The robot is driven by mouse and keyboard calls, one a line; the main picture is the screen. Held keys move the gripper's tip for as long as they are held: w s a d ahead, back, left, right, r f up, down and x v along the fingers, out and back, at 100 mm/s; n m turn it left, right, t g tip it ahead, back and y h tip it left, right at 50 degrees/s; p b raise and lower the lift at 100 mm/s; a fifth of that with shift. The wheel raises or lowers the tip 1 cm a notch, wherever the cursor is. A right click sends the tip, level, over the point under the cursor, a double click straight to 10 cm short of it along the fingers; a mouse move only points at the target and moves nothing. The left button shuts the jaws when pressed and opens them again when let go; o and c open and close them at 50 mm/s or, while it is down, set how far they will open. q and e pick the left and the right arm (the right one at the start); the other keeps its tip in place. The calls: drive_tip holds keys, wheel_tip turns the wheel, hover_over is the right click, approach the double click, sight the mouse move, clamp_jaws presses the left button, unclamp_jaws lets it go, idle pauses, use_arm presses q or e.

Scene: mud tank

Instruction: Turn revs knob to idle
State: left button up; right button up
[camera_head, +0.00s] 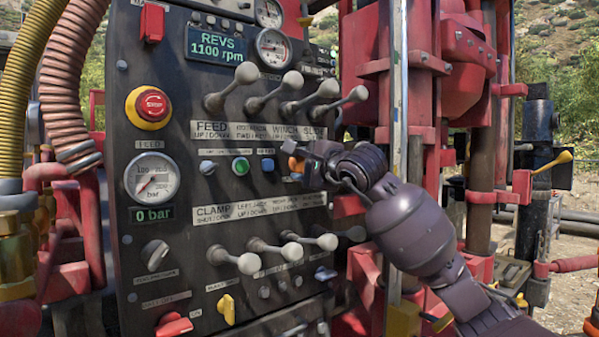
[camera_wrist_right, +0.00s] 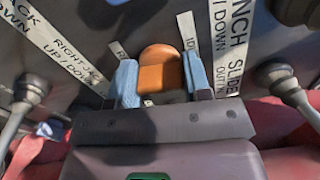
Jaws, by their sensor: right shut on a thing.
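The revs knob (camera_wrist_right: 160,68) is orange and sits between the two blue-padded fingers of my right gripper (camera_wrist_right: 160,82) in the wrist view. A partly hidden label beside it seems to begin "ID". In the head view only a bit of orange knob (camera_head: 296,164) shows at the right gripper (camera_head: 299,160), on the right side of the control panel (camera_head: 140,85). My right gripper is shut on the knob. The revs display (camera_head: 216,46) reads 1100 rpm. My left gripper is not in view.
Feed, winch and slide levers (camera_head: 327,90) stick out above the gripper. Clamp and jack levers (camera_head: 292,251) stick out below it. A red emergency button (camera_head: 152,104) and a pressure gauge (camera_head: 152,178) are at the left. A red mast (camera_head: 459,50) stands right of the panel.

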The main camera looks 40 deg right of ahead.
drive_tip(key=shift+w+f+n+b, duration=0.1)
drive_tip(key=shift+f+n+b, duration=0.15)
drive_tip(key=shift+n+b, duration=0.25)
drive_tip(key=shift+r+n, duration=0.2)
drive_tip(key=shift+n, duration=0.4)
drive_tip(key=o, duration=0.9)
drive_tip(key=shift+s, duration=0.25)
drive_tip(key=shift+s+a+p, duration=0.1)
drive_tip(key=shift+s+a, duration=0.1)
drive_tip(key=shift+s, duration=1.55)
drive_tip(key=shift+s+a+p, duration=0.1)
drive_tip(key=shift+s+a, duration=0.1)
drive_tip(key=shift+s, duration=1.55)
drive_tip(key=shift+s+a+p, duration=0.1)
drive_tip(key=shift+s+a, duration=0.1)
drive_tip(key=shift+s, duration=1.55)
